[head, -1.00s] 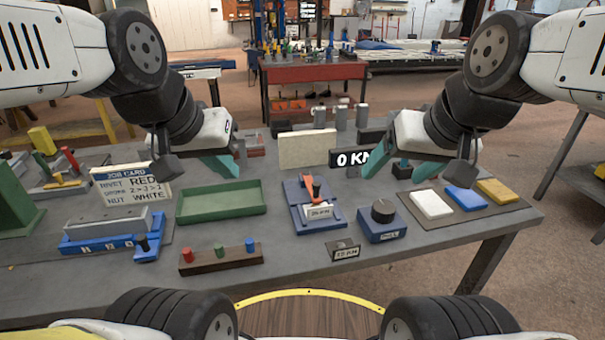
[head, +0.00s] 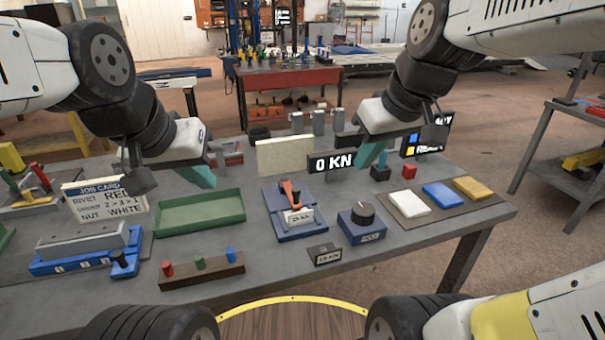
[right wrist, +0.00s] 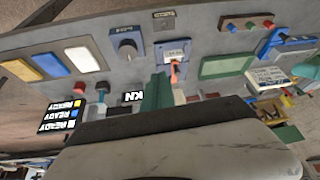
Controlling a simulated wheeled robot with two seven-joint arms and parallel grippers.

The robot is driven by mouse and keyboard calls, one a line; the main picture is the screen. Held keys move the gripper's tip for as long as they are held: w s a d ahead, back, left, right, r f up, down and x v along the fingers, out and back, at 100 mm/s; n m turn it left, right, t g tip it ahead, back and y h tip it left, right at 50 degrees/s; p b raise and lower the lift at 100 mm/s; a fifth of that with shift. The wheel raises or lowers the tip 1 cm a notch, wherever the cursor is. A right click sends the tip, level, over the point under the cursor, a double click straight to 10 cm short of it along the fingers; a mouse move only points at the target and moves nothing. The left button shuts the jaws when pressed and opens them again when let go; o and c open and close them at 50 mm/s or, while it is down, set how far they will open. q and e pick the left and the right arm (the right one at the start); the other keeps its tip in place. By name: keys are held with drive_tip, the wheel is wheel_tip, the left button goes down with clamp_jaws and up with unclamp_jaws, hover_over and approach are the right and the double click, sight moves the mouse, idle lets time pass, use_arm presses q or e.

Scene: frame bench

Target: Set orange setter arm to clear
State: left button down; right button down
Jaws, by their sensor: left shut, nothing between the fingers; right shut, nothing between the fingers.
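The orange setter arm (head: 287,192) stands on a blue base (head: 306,231) with a small white label (head: 298,217) at its front. In the right wrist view the orange arm (right wrist: 174,76) shows just beyond my fingers. My right gripper (head: 372,157) is shut and empty, above the bench behind and to the right of the setter. My left gripper (head: 201,177) is shut and empty, above the back of the green tray, left of the setter. Neither gripper touches the setter.
A "0 KN" display (head: 331,163) and a cream block (head: 284,156) stand behind the setter. A small tag (head: 325,254) stands in front.

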drive_tip(key=w+f+n+g+y, duration=0.1)
drive_tip(key=w+f+n+g, duration=0.1)
drive_tip(key=w+f+n, duration=0.2)
drive_tip(key=w+a+f+n+g+y, duration=0.1)
drive_tip(key=w+f+n, duration=0.3)
drive_tip(key=w+n, duration=0.5)
drive_tip(key=w+g, duration=0.1)
drive_tip(key=w, duration=0.3)
drive_tip(key=shift+n+g, duration=0.3)
drive_tip(key=shift+g, duration=0.1)
drive_tip(key=shift+a+f, duration=0.1)
drive_tip(key=shift+f, duration=0.1)
drive_tip(key=x, duration=0.3)
drive_tip(key=a+x, duration=0.1)
drive_tip(key=x, duration=0.3)
drive_tip(key=a+r+x, duration=0.1)
drive_tip(key=x, duration=0.3)
drive_tip(key=shift+s+a, duration=0.1)
drive_tip(key=shift+a, duration=0.7)
